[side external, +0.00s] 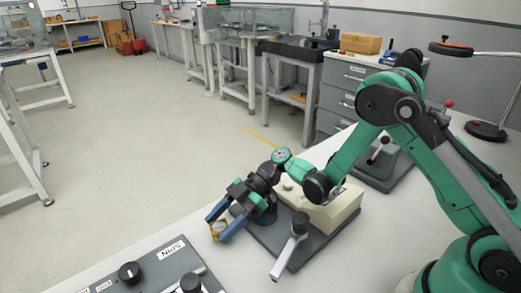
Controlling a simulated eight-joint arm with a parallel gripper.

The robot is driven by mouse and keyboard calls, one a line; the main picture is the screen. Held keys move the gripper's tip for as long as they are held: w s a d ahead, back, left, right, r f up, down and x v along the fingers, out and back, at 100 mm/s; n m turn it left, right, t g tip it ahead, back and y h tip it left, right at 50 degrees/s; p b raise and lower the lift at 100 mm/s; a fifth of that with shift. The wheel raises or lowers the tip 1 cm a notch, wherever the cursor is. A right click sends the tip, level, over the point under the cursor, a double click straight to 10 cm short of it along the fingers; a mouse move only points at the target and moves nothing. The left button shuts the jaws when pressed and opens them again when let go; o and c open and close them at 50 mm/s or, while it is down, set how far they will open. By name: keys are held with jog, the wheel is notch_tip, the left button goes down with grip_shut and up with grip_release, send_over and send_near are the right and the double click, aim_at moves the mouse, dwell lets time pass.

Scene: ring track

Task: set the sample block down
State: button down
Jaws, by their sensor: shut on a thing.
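My gripper (222,224) is at the lower middle of the side external view, angled down and to the left. Its two blue fingers are shut on the sample block (217,231), a small yellowish-brown piece between the tips. The fingers hide part of the block.
A cream device on a dark base (322,213) with a grey lever (291,246) stands just right of my gripper. A dark control panel with black knobs (130,272) lies at the lower left. Bare bench top lies between them. Other benches stand far behind.

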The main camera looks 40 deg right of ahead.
jog(key=shift+c, duration=1)
grip_release()
jog(key=shift+f, duration=0.1)
jog(key=shift+r, duration=0.6)
jog(key=v, duration=1.1)
jog(key=shift+s+d+r, duration=0.1)
jog(key=shift+d+r, duration=0.05)
jog(key=shift+d, duration=0.1)
jog(key=shift+d+r, duration=0.1)
jog(key=shift+r, duration=0.05)
jog(key=s+d+r+m+t+h, duration=0.1)
jog(key=s+r+m+t+h, duration=0.1)
jog(key=m+h, duration=0.4)
jog(key=s+d+r+m+t+h, duration=0.1)
jog(key=s+r+m+t+h, duration=0.2)
jog(key=s+m+h, duration=0.3)
jog(key=shift+s+d+r+m+t, duration=0.15)
jog(key=shift+s+d+m+t, duration=0.5)
jog(key=shift+m, duration=2.05)
